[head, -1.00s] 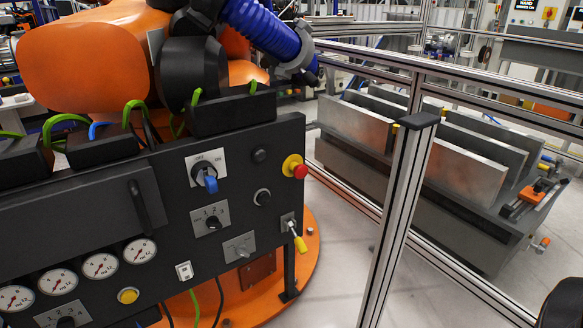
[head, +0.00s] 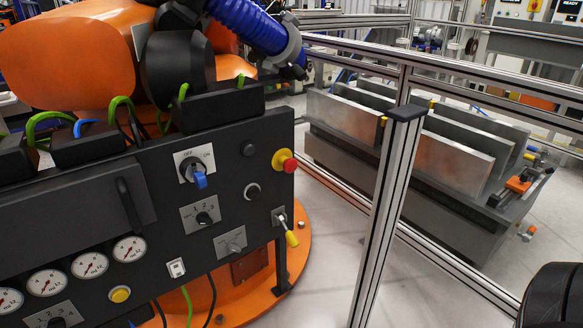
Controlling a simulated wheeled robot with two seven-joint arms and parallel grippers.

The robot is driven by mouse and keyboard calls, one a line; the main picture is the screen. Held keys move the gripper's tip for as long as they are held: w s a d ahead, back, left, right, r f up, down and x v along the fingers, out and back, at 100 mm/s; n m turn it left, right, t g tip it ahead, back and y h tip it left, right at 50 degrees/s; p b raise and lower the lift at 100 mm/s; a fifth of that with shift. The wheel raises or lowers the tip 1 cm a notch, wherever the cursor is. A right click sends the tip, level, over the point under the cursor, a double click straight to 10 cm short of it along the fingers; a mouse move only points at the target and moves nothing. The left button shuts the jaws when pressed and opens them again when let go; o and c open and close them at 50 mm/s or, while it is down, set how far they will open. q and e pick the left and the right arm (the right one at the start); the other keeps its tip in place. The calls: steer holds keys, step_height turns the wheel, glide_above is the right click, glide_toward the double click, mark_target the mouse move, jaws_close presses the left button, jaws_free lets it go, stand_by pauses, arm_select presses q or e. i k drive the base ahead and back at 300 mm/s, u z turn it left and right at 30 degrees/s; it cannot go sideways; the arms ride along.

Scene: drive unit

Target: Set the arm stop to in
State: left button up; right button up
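A dark control panel (head: 110,255) fills the left side of the head view. No label reading "arm stop" is legible, so I cannot tell which control it is. A lever with a yellow grip (head: 291,238) sticks out at the panel's right edge, its grip pointing down and slightly right. A red mushroom button (head: 290,166) on a yellow base is above it. A blue-handled OFF/ON rotary switch (head: 199,180), a numbered selector knob (head: 205,218) and a small toggle plate (head: 232,246) are to the left.
A metal frame post (head: 386,220) and rails stand right of the panel. Behind them is a grey fixture with upright plates (head: 450,148) and an orange clamp (head: 518,186). An orange robot arm (head: 70,60) rises behind the panel. Bare floor (head: 335,270) lies between panel and post.

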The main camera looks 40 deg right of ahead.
mark_target(290, 166)
steer(key=k, duration=0.45)
steer(key=z, duration=0.7)
steer(key=i, duration=1.3)
steer(key=u, duration=0.55)
